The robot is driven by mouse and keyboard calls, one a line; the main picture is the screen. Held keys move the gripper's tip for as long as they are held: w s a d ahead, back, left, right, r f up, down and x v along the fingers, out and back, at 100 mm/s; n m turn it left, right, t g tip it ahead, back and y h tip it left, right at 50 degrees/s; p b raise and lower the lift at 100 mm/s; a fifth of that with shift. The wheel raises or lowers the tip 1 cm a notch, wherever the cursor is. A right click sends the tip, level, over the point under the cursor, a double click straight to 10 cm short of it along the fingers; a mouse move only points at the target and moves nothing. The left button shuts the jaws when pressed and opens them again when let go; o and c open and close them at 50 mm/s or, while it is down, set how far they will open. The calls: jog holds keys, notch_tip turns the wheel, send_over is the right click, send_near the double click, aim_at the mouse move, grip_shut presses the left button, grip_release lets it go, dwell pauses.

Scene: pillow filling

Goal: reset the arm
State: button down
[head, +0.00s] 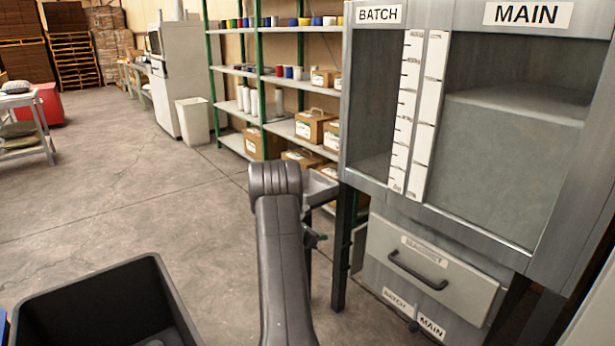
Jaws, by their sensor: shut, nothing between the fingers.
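My dark grey arm rises from the bottom middle of the head view, with its rounded joint at the upper end in front of the shelving. My gripper is not visible; it may be hidden behind the arm. A small dark part (315,238) shows just right of the arm, and I cannot tell what it belongs to. Nothing is seen held by the arm.
A grey cabinet (514,150) with BATCH and MAIN bays stands close on the right, above a handled drawer (430,272). A black bin (95,290) is at lower left. Green-framed shelving (262,75) stands behind. The floor (120,200) at left is open.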

jog(key=b, duration=0.2)
send_near(352, 236)
notch_tip(352, 236, down, 3)
jog(key=w+d, duration=0.2)
jog(key=d, duration=0.1)
jog(key=shift+w+d, duration=0.3)
jog(key=shift+w, duration=0.05)
jog(key=shift+w+d, duration=0.35)
jog(key=shift+s, duration=0.1)
